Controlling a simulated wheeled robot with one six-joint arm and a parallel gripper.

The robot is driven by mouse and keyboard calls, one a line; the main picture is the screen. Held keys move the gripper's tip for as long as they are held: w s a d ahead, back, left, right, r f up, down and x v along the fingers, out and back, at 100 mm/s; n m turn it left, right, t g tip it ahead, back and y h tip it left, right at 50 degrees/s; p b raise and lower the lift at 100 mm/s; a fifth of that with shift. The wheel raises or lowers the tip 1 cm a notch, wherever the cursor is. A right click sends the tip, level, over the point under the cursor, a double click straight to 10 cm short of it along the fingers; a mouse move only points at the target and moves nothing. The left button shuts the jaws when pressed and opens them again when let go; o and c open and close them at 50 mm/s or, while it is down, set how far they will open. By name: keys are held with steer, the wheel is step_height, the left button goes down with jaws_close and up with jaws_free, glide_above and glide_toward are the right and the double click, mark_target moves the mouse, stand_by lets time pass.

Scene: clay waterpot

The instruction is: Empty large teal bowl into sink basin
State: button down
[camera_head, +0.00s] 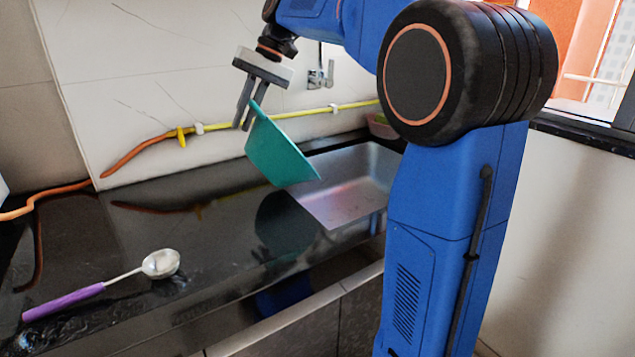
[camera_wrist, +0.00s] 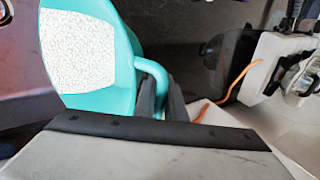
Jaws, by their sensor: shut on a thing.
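The large teal bowl (camera_head: 279,152) is held in the air, strongly tilted, with its lower end at the left edge of the sink basin (camera_head: 345,183). My gripper (camera_head: 244,127) is shut on the bowl's upper left edge. In the wrist view the bowl (camera_wrist: 120,92) shows a pale speckled patch and a teal handle-like loop beside the dark fingers of my gripper (camera_wrist: 160,98). I cannot tell whether the patch is contents or the bowl's surface. The basin is steel, and its right part is hidden behind my arm.
A ladle (camera_head: 160,264) with a purple handle lies on the black counter (camera_head: 130,232) at the front left. A yellow and orange hose (camera_head: 150,146) runs along the wall. A tap (camera_head: 320,76) is on the wall behind the bowl. The middle of the counter is clear.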

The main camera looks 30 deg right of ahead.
steer(key=shift+d+r, duration=0.1)
steer(key=shift+s+d+r+y, duration=0.1)
steer(key=shift+d+r+y, duration=0.4)
steer(key=shift+d+r, duration=0.45)
steer(key=shift+d, duration=0.2)
stand_by(1.2)
steer(key=shift+s+d+r+y, duration=0.1)
steer(key=shift+d+r+y, duration=0.3)
steer(key=shift+d, duration=0.2)
steer(key=shift+d+r+y, duration=0.3)
steer(key=shift+d+r, duration=0.05)
steer(key=shift+d, duration=0.2)
steer(key=shift+d+r, duration=0.1)
steer(key=shift+d, duration=0.1)
stand_by(0.8)
steer(key=shift+s+d+r+t+y, duration=0.15)
steer(key=shift+d+r+y, duration=0.15)
steer(key=shift+d, duration=0.3)
steer(key=shift+d+r+t+y, duration=0.15)
steer(key=shift+d+r+y, duration=0.15)
steer(key=shift+d, duration=0.4)
stand_by(0.8)
